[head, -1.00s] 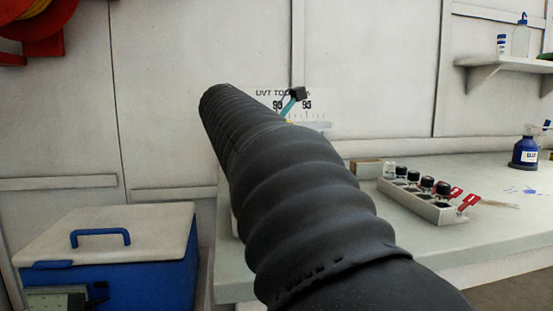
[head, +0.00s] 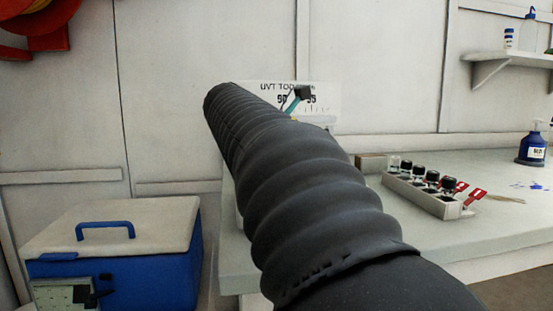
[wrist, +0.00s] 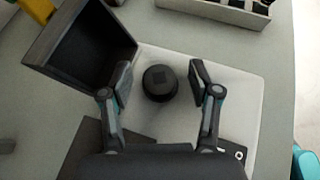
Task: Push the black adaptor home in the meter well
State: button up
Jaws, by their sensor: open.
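The black adaptor (wrist: 160,84) is a round dark piece with a small square mark on top, seen from above in the wrist view. It sits on the pale top of the meter (wrist: 245,95). Whether it is fully seated in the well cannot be told. My gripper (wrist: 163,78) is open, with one finger on each side of the adaptor and gaps between. A black, box-like open lid (wrist: 85,45) stands at the meter's left. In the head view my dark sleeved arm hides the meter and adaptor; only a bit of my gripper (head: 301,95) shows beyond it.
A pale rack (head: 420,194) of black-capped vials with red tags stands on the bench (head: 375,240), right of my arm. A blue bottle (head: 531,150) is farther right. A blue cool box (head: 165,265) stands left. A scale sign (head: 325,97) is on the wall.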

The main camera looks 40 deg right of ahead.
jog(key=v, duration=1.2)
jog(key=shift+s, duration=0.1)
